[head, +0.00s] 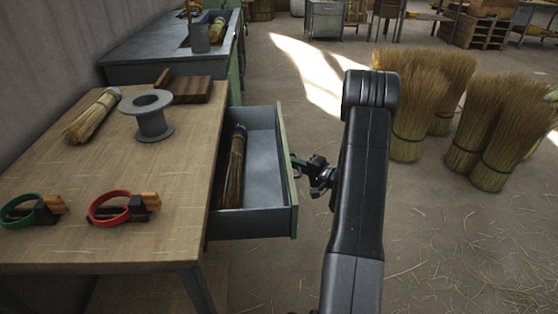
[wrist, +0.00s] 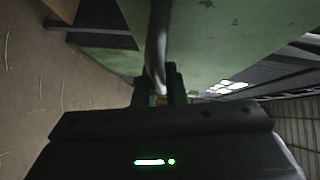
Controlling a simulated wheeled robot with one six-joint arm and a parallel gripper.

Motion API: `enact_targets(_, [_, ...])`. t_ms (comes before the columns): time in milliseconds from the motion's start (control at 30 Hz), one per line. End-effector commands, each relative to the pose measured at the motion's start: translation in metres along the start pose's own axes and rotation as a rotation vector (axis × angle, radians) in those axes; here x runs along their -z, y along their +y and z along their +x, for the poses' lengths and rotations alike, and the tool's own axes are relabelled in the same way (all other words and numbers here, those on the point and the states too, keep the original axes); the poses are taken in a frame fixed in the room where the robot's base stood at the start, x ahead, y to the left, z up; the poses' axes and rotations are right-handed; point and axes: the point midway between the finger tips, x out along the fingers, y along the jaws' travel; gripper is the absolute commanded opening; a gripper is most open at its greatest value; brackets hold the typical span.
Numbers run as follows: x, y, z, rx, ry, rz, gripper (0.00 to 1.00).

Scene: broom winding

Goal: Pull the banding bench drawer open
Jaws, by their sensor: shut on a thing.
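The bench drawer (head: 265,170) stands pulled out from the right side of the banding bench (head: 110,140) in the head view. A bundle of dark bristles (head: 232,165) lies inside it along the left; the rest of its floor is bare. My gripper (head: 300,164) is at the outer face of the drawer's green front. In the wrist view my gripper (wrist: 160,98) is shut on the drawer handle (wrist: 156,50), a grey bar running up the green drawer front (wrist: 225,40). The handle is hidden in the head view.
On the bench top are a grey spool (head: 152,122), a straw bundle (head: 93,115), wooden blocks (head: 185,89), and a green band (head: 20,212) and red band (head: 108,208) on holders. Straw sheaves (head: 418,105) stand on the floor at right. Floor between them and the drawer is open.

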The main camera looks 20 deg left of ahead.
Motion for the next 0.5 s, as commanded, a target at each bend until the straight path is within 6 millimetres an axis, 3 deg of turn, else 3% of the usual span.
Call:
enact_targets(200, [0.023, 0.005, -0.023, -0.001, 0.002, 0.001, 0.0])
enact_targets(500, [0.032, 0.009, -0.031, -0.001, 0.0, -0.001, 0.0])
